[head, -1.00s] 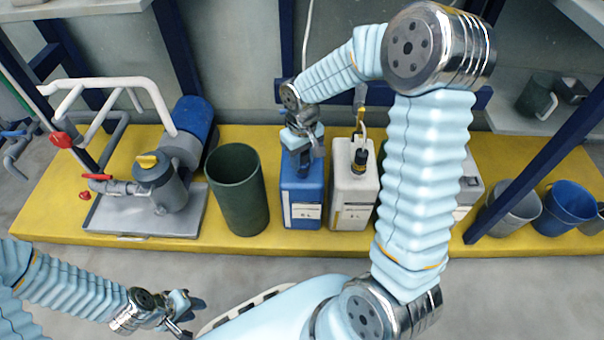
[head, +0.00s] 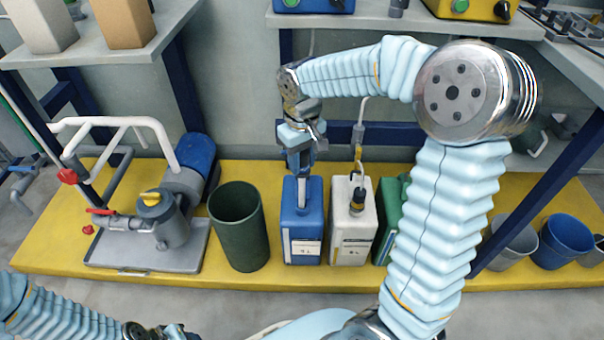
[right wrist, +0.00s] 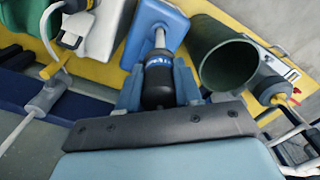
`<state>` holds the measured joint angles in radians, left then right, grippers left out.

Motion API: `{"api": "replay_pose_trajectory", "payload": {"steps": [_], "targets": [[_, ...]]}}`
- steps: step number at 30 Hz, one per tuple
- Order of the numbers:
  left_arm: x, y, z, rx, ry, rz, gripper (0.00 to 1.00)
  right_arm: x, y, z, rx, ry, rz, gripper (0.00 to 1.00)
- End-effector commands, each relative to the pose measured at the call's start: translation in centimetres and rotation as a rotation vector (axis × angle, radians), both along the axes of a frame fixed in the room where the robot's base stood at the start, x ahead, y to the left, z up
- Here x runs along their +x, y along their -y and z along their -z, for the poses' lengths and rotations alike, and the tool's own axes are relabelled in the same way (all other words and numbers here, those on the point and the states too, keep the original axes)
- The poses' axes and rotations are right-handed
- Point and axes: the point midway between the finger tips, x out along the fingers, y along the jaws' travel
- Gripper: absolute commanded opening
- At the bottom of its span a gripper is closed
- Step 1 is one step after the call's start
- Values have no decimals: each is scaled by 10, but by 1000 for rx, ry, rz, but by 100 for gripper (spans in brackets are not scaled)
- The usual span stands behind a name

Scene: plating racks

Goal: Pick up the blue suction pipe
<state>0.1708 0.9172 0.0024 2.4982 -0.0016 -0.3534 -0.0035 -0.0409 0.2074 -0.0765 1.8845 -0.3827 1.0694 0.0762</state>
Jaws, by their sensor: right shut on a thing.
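The blue suction pipe (right wrist: 160,38) is a grey tube with a black head and a blue ring. My right gripper (right wrist: 158,92) is shut on its black head. In the head view my right gripper (head: 300,165) is above the blue canister (head: 302,222), with the grey tube (head: 302,192) upright beneath it. The tube's lower end is at the canister's top opening; how deep it reaches is hidden. The blue canister also shows in the right wrist view (right wrist: 178,22). My left gripper (head: 178,332) is cut off by the bottom edge, away from the canisters.
A white canister (head: 350,232) with its own pipe stands close right of the blue one, and a green canister (head: 385,240) beyond it. A dark green bin (head: 240,235) stands to the left. A pump (head: 170,225) is farther left. Shelves hang above.

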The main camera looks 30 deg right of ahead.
Motion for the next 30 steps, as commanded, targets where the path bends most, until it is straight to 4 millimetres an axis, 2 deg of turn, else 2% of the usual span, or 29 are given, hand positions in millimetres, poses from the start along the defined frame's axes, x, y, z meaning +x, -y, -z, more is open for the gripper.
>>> {"api": "replay_pose_trajectory", "payload": {"steps": [1, 6, 15, 21, 30], "targets": [[0, 0, -5, 1, 1, 0, 33, 0, 0, -15, 0, 4, 0, 0], [0, -1, -13, 3, 2, -2, 33, 0, 0, -54, 0, 4, 1, 0], [1, -3, -25, 7, 5, -4, 33, 0, 0, -113, 0, 3, 0, 0], [1, -3, -29, 8, 5, -5, 33, 0, 0, -136, 0, 1, -1, 0], [1, -3, -30, 8, 5, -5, 33, 0, 0, -146, 0, 0, -1, 0]]}}
